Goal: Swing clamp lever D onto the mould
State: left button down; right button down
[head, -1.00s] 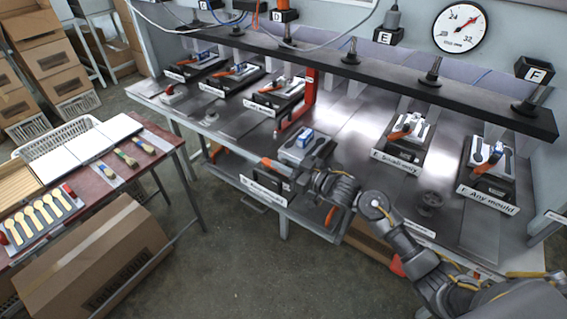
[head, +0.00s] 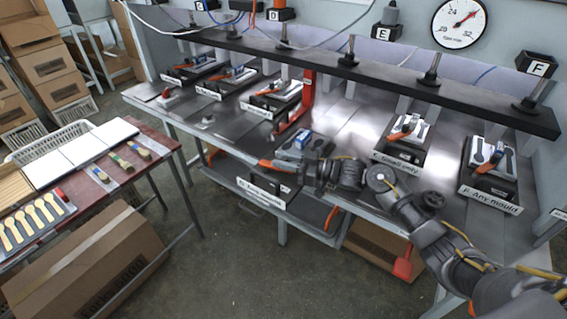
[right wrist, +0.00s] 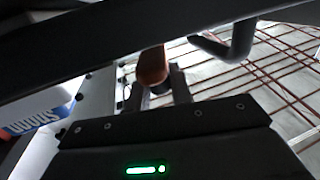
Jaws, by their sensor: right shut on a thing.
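Mould D (head: 298,153) is a grey block near the front edge of the bench, with a blue and white piece (head: 303,139) on top. Clamp lever D has an orange handle (head: 270,164) that shows beside the mould's front left. In the right wrist view the handle (right wrist: 152,66) looks orange-brown and sits between the fingers. My right gripper (right wrist: 158,92) is shut on it; in the head view the dark gripper covers part of the mould's front and of the lever. I cannot tell whether the lever touches the mould. My left gripper is not in view.
More moulds with orange levers stand on the bench, including E (head: 403,136) and F (head: 490,165) to the right. A red upright (head: 307,92) stands behind D. A dark overhead beam (head: 370,75) runs along the back. A side table (head: 160,165) stands at left.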

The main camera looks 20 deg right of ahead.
aim_at(284, 158)
jog(key=c, duration=1.3)
grip_release()
notch_tip(284, 158, up, 3)
jog(key=shift+b, duration=0.55)
jog(key=s+a+r, duration=0.1)
jog(key=s+r, duration=0.2)
jog(key=s, duration=0.1)
jog(key=s+a+r, duration=0.1)
jog(key=s+r, duration=0.2)
jog(key=s, duration=0.2)
jog(key=s+a+r, duration=0.1)
jog(key=s+r, duration=0.3)
jog(key=shift+s+a, duration=0.25)
jog(key=shift+a, duration=0.1)
